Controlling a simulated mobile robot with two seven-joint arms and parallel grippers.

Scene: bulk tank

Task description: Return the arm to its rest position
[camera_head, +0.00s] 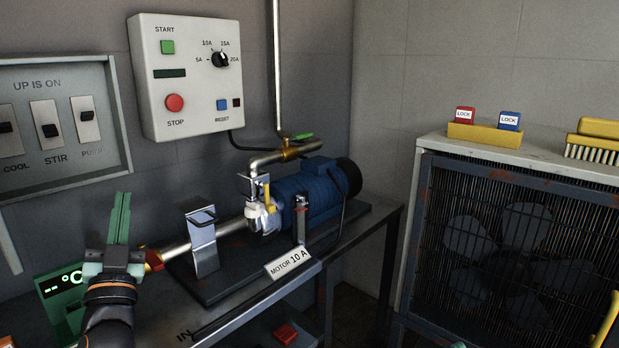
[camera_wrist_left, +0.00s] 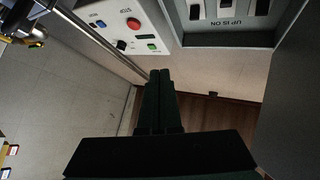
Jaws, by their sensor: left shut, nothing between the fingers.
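My left gripper (camera_head: 119,219) comes up from the lower left in the head view. Its two green fingers are shut together, pointing up, with nothing between them. The wrist view shows the same shut fingers (camera_wrist_left: 160,101) in front of the wall.
The switch panel (camera_head: 120,140) and the white control box (camera_head: 152,118) are on the wall. The bench (camera_head: 235,311) bears a blue motor (camera_head: 318,192) and pipes. A green display unit (camera_head: 50,306) is at lower left. A fan cabinet (camera_head: 428,137) stands at right.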

